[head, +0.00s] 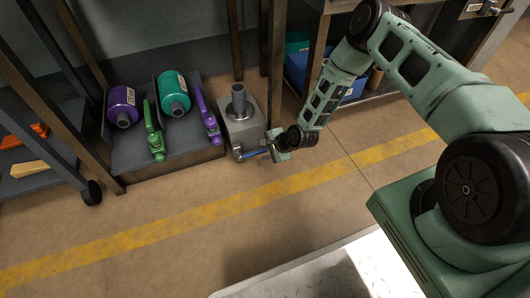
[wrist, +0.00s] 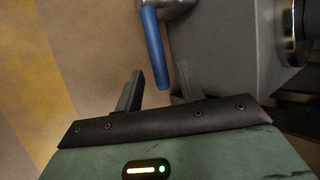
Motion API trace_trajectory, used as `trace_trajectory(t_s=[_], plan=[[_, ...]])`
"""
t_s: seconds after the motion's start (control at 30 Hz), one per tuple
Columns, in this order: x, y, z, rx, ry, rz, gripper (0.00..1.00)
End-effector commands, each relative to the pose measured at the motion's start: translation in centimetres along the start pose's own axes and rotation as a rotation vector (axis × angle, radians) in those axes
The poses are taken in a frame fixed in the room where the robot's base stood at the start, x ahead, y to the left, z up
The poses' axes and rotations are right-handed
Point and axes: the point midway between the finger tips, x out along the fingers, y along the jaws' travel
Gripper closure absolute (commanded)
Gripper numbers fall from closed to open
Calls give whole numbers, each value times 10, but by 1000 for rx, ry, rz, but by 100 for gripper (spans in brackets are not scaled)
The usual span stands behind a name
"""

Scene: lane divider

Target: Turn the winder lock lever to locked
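The winder is a grey box (head: 242,130) with a metal post (head: 239,100) on top, standing on the floor. Its lock lever has a blue handle (head: 255,154) on a metal hub at the box's front, pointing right in the head view. In the wrist view the blue handle (wrist: 154,45) comes down from the hub at the top. My gripper (head: 273,146) is at the handle's free end. In the wrist view my gripper (wrist: 160,84) is open, with the handle's tip between its fingers and gaps showing on both sides. No lock marking is readable.
Left of the winder, a low grey platform (head: 135,153) holds purple and teal spools and green and purple tools. A dark shelf post (head: 277,75) rises close behind my gripper. A blue bin (head: 300,68) sits under a bench. The floor in front, with a yellow line (head: 180,215), is clear.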

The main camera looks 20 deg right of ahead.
Motion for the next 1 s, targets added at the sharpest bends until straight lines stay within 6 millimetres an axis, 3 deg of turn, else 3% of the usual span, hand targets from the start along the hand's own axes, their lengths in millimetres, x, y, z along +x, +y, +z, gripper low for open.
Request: trace_trajectory(t_s=[0.23, 0.4, 0.67, 1.0], plan=[[0, 0, 0, 0, 0, 0, 61], [0, 0, 0, 0, 0, 0, 100], [-2, -2, 1, -7, 9, 3, 100], [-20, -13, 2, -86, 134, 35, 100]])
